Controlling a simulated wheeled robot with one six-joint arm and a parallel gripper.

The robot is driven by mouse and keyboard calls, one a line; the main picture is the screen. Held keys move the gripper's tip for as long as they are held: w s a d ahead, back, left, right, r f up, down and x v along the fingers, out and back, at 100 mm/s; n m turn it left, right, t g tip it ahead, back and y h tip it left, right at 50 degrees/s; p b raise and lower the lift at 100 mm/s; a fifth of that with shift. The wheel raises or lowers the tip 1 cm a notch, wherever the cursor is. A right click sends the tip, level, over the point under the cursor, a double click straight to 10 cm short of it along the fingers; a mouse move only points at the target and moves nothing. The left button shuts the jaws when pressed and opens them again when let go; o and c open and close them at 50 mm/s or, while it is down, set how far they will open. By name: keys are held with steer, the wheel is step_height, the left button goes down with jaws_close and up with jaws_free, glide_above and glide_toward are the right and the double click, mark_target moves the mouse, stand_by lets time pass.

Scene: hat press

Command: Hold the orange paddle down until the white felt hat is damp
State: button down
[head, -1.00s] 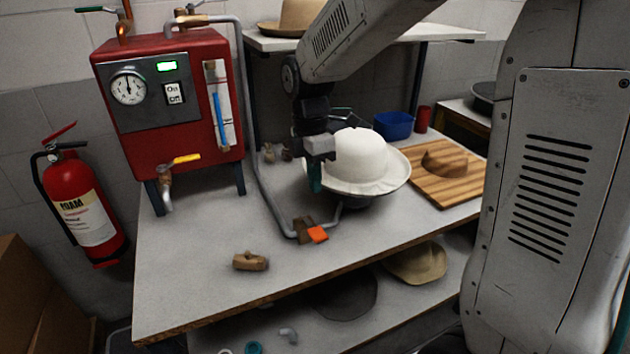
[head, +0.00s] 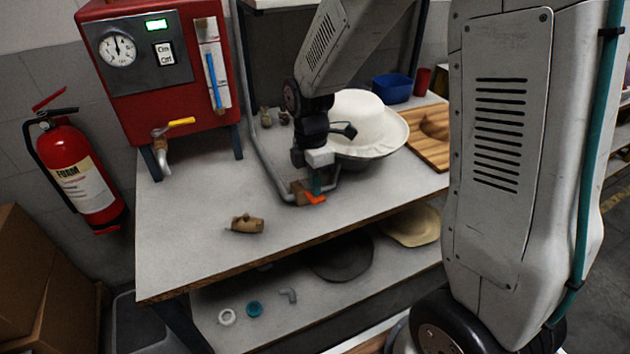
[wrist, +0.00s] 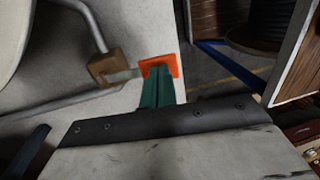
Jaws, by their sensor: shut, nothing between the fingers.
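The orange paddle (head: 314,198) sticks out of a brass valve block (head: 299,191) on the table, at the end of a grey pipe. In the wrist view the paddle (wrist: 160,66) lies right at the tips of my gripper (wrist: 157,90). My gripper (head: 316,184) is shut and empty, its teal fingers pointing down onto the paddle; they look to be touching it. The white felt hat (head: 362,125) sits on a dark round stand behind and right of my gripper. My arm hides its left edge. I cannot tell if the felt is damp.
A red boiler (head: 170,75) with a gauge and yellow-handled tap stands at the back left. A brass fitting (head: 246,224) lies on the open front table. A wooden board (head: 428,140) and blue bin (head: 392,88) are right of the hat.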

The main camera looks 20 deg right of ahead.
steer(key=shift+s+f, duration=0.35)
steer(key=shift+f, duration=0.2)
steer(key=shift+s+f, duration=0.3)
steer(key=shift+f, duration=0.25)
steer(key=shift+w+r, duration=0.1)
steer(key=shift+r, duration=0.05)
stand_by(6.8)
